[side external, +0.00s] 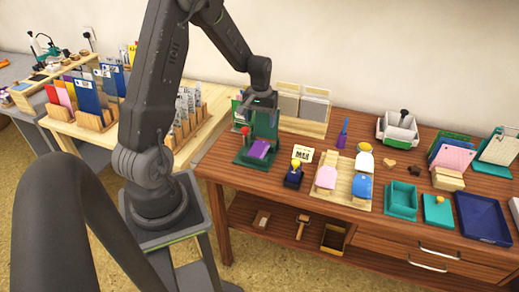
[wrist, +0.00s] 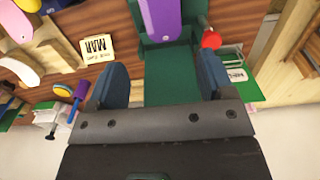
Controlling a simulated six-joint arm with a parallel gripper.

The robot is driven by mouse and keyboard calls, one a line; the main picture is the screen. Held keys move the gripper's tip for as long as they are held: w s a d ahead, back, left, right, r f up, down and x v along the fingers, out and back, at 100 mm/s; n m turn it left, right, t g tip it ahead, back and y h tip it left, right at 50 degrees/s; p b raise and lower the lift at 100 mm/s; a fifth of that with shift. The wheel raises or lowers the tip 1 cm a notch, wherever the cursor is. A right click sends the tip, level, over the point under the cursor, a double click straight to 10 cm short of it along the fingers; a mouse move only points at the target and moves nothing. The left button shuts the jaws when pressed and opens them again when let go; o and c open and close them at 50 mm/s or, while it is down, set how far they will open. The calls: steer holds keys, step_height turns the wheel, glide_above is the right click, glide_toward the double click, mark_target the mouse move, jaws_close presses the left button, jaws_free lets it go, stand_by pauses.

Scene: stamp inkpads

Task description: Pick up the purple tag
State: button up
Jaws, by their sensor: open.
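The purple tag (side external: 259,149) lies on the base of a green stand (side external: 243,158) at the left end of the wooden table. In the wrist view the purple tag (wrist: 165,18) is at the top middle, partly cut off by the frame edge. My gripper (side external: 260,104) is above the green stand, apart from the tag. In the wrist view the two blue-padded fingers (wrist: 162,82) are spread, with only green surface showing between them. The tag is beyond the fingertips, and nothing is held.
A red knob (wrist: 211,39) is on the stand beside the tag. Grey panels (side external: 300,104) are behind.

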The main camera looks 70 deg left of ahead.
mark_target(260, 148)
step_height(260, 148, down, 11)
steer(key=shift+s+a+r, duration=0.1)
stand_by(0.4)
steer(key=c, duration=0.7)
steer(key=shift+c, duration=0.2)
